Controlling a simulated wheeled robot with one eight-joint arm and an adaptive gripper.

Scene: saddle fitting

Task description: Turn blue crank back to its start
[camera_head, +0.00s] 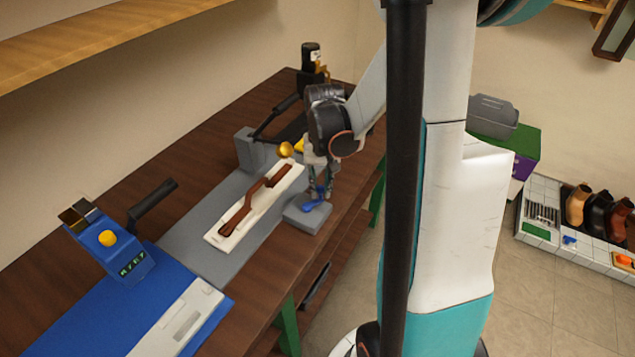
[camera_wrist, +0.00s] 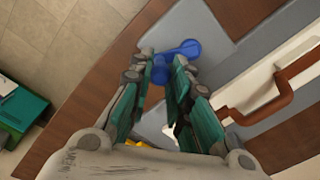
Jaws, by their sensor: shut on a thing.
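The blue crank (camera_head: 311,207) sits on a grey block (camera_head: 296,216) at the front edge of the workbench. My gripper (camera_head: 319,188) points down over it, with its fingertips at the crank's handle. In the wrist view the blue crank (camera_wrist: 188,48) has its upright handle between my two fingertips (camera_wrist: 163,68), and its arm reaches away to the upper right. My gripper is shut on this handle. The fingers partly hide the handle in both views.
A white plate with a brown rail-shaped part (camera_head: 255,198) lies beside the block on the grey fixture (camera_head: 185,235). A yellow knob (camera_head: 287,149) and black lever are behind my gripper. A blue device (camera_head: 120,258) stands at left. Open floor lies right of the bench.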

